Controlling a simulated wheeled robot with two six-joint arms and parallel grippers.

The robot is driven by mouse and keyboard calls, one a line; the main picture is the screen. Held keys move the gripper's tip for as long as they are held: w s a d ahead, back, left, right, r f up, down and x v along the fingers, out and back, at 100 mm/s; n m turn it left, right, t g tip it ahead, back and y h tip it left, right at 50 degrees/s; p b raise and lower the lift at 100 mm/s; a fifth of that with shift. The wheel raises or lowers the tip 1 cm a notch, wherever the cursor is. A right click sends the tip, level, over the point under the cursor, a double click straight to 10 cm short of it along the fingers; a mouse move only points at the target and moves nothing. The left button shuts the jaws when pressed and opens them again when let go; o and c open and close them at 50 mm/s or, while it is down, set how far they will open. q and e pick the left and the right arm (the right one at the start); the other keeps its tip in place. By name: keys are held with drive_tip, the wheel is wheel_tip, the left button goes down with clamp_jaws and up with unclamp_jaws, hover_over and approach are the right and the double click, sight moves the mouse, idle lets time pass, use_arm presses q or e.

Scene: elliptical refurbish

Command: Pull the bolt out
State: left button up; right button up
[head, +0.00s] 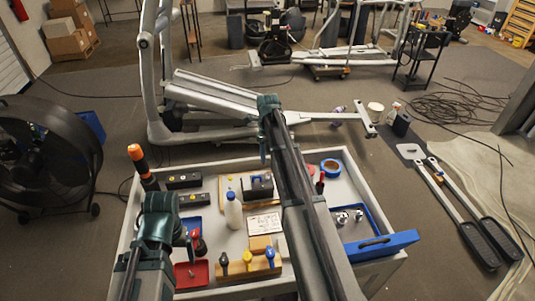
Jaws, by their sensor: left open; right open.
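The grey elliptical frame (212,88) stands on the floor behind the tool cart, with a long sloping rail and a low base bar. I cannot make out the bolt; it is too small or hidden behind my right arm. My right gripper (266,122) is open, reaching past the cart's far edge and overlapping the frame near the lower end of the rail. Whether it touches the frame is unclear. My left gripper (178,232) is open and empty above the left side of the cart (345,172).
The cart holds a white bottle (233,211), a wooden block with several coloured knobs (249,265), blue tape (330,168), red trays and a blue drawer (381,246). A large black fan (45,150) stands left. Long-handled parts (465,215) lie on the floor at right.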

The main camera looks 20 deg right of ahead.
sight(267, 177)
wheel_tip(267, 177, down, 11)
drive_tip(key=b, duration=1)
drive_tip(key=shift+f, duration=0.1)
clamp_jaws()
